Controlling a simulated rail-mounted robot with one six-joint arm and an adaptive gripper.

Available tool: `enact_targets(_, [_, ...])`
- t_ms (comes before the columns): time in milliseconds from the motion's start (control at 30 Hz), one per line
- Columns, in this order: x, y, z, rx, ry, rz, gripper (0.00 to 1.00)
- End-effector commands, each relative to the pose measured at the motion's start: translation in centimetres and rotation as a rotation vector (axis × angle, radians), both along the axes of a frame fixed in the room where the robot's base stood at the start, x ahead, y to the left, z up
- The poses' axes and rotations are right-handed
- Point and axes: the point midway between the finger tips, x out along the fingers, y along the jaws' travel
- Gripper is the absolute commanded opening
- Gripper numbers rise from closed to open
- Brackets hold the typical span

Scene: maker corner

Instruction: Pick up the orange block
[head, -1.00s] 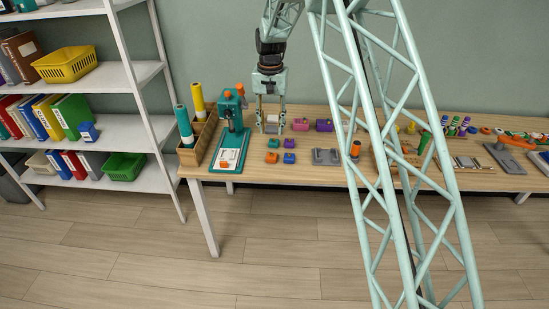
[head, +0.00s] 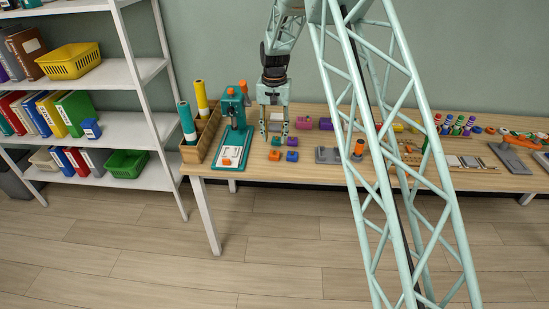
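Another small orange piece (head: 226,161) lies on the base of the teal press. I cannot tell from the picture which one the task means. My gripper (head: 275,137) points down with its two fingers apart. I see nothing held between the fingers.
Two blue-purple blocks (head: 292,155) stand just right of the orange ones. The teal press (head: 232,143) is close on the left, beside a wooden holder (head: 194,153) with rolls. A grey fixture (head: 327,156) lies to the right. Purple pieces (head: 326,124) stand behind.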

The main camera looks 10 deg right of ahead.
Motion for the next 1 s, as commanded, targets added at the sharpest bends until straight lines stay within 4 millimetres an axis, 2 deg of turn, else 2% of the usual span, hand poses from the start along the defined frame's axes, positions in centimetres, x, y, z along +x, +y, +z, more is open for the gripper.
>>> enact_targets(100, [0.0, 0.0, -1.6, 0.000, 0.001, 0.000, 0.33])
enact_targets(300, [0.0, 0.0, -3.2, 0.000, 0.000, 0.000, 0.33])
enact_targets(767, [0.0, 0.0, -3.5, 0.000, 0.000, 0.000, 0.33])
enact_targets(1000, [0.0, -0.1, -5.0, 0.000, 0.001, 0.000, 0.33])
